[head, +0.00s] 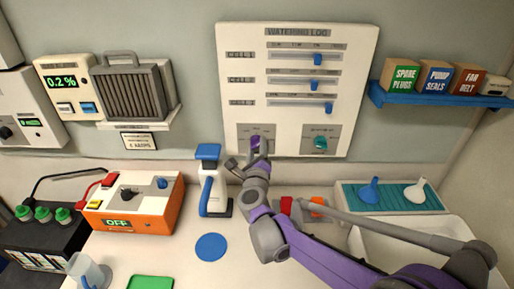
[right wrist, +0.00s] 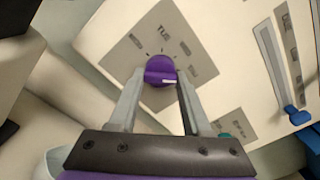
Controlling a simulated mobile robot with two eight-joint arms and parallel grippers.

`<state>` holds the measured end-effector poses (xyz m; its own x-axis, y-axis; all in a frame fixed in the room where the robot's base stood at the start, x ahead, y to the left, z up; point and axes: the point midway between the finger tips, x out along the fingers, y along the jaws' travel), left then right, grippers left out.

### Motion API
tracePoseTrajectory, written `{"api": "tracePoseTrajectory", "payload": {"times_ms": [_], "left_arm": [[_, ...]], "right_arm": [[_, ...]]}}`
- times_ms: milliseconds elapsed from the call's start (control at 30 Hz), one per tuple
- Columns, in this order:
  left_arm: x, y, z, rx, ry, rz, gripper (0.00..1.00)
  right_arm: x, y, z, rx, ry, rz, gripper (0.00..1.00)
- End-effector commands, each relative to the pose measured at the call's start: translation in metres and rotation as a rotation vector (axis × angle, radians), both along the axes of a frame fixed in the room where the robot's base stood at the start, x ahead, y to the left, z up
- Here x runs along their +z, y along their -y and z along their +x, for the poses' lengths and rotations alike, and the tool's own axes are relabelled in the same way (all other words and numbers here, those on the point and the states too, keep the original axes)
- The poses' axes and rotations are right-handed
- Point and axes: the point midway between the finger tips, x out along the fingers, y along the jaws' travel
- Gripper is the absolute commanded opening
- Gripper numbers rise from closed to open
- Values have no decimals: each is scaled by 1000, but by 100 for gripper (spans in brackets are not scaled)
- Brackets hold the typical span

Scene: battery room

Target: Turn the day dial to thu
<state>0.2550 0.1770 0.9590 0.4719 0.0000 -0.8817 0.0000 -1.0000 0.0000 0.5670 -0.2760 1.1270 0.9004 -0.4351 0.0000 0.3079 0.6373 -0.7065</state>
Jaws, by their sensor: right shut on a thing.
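The day dial (head: 256,141) is a purple knob on a grey plate at the lower left of the white watering log panel (head: 232,65). In the right wrist view the dial (right wrist: 160,69) shows a white mark on its lower right edge. A label above it there seems to read "TUE"; the other labels are too blurred to read. My right gripper (head: 253,158) reaches up to the dial and is shut on it. In the right wrist view its fingers (right wrist: 159,82) lie on either side of the knob. My left gripper is not in view.
A teal knob (head: 320,143) sits right of the dial, and blue sliders (head: 318,60) are above it. A blue shelf (head: 430,98) with small boxes is at the right.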

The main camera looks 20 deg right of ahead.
Motion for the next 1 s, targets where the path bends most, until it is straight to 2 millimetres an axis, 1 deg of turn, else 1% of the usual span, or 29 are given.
{"api": "tracePoseTrajectory", "payload": {"times_ms": [33,100,200,467,567,667,900,1000], "left_arm": [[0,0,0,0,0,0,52],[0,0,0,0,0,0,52],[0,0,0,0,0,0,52],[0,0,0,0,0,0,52],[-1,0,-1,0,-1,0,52],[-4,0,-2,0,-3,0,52],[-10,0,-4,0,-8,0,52],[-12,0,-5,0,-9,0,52]], "right_arm": [[0,0,0,-1,0,-1,50],[0,0,0,-1,0,-1,63],[0,0,0,0,0,-1,78],[0,0,0,0,0,-1,78],[0,-3,-5,1,-1,-1,78],[-1,-9,-17,1,0,-1,78],[-1,-30,-61,4,-1,-1,78],[-1,-37,-76,3,-1,1,78]]}}
